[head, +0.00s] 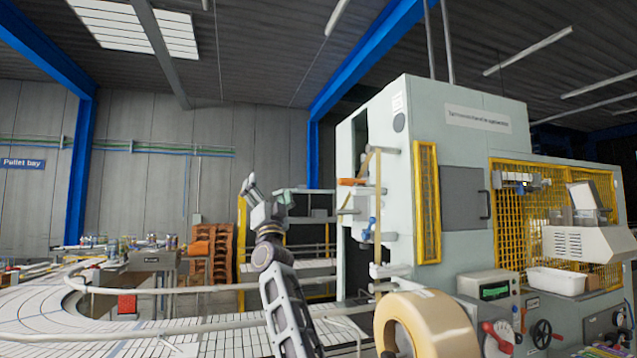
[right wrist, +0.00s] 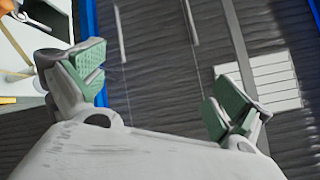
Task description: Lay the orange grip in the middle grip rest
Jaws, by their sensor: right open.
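The orange grip (head: 352,182) shows small at the left side of the pale machine, at the height of an upper white bracket. An orange piece also shows at the left edge of the right wrist view (right wrist: 16,75); I cannot tell if it is the same thing. My right gripper (head: 266,190) is raised, left of the machine and apart from the orange grip. In the right wrist view its green-padded fingers (right wrist: 160,88) are spread with nothing between them. Several white brackets stick out there; which is the middle grip rest I cannot tell. My left gripper is out of view.
The pale machine (head: 463,160) with yellow guards fills the right. A large tape roll (head: 438,325) stands in front of it. A blue part (head: 371,229) sits below the orange grip. A conveyor (head: 40,315) curves at the left. Open air surrounds my right gripper.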

